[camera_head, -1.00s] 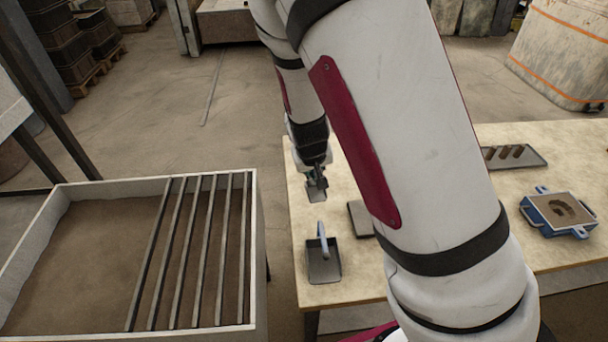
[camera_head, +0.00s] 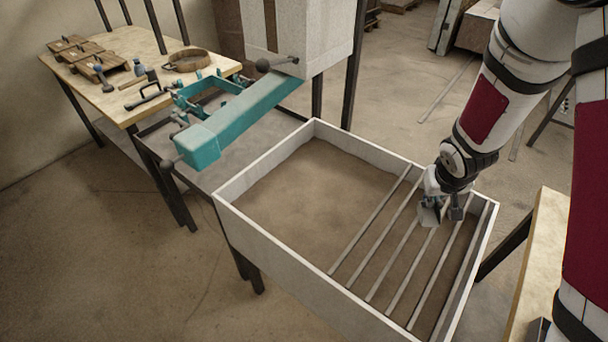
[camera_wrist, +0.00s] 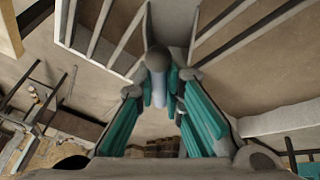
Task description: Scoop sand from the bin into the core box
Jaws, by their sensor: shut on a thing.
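The sand bin (camera_head: 228,221) is a pale, open-topped box in the head view. Brown sand (camera_head: 308,205) fills it, and several metal bars (camera_head: 372,228) cross its right part. My gripper (camera_head: 443,207) is above the bars near the bin's right wall. In the wrist view, my gripper (camera_wrist: 159,88) has its teal fingers shut on a light handle with a round grey end. The handle belongs to a grey scoop (camera_wrist: 172,20), whose pan also shows small in the head view (camera_head: 430,214). Whether the scoop holds sand cannot be told.
A teal clamp-like machine (camera_head: 235,122) stands beyond the bin's left corner. A wooden bench (camera_head: 110,98) with tools and wooden blocks is at the far left. The edge of a light table (camera_head: 540,250) is at right, across a gap. The bin's left part is free of bars.

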